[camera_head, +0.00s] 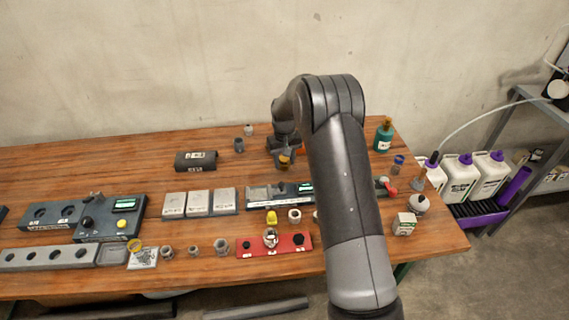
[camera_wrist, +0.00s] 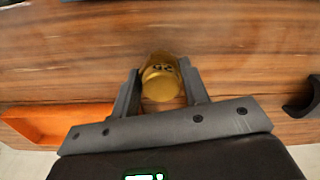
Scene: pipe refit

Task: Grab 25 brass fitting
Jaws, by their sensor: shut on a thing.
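The brass fitting (camera_wrist: 161,82) shows in the wrist view as a gold cylinder with dark marking that looks like 25, upside down. My gripper (camera_wrist: 160,70) has one finger on each side of it and is shut on it. In the head view the fitting (camera_head: 285,162) is a small brass spot under my gripper (camera_head: 284,156), over the back middle of the wooden table. Whether it touches the table is hard to tell.
An orange tray (camera_wrist: 60,124) lies beside my gripper in the wrist view. In the head view, a dark pipe piece (camera_head: 196,161) lies to the left and a teal bottle (camera_head: 383,136) stands to the right. Grey plates (camera_head: 198,203) and a red block (camera_head: 290,244) are nearer the front.

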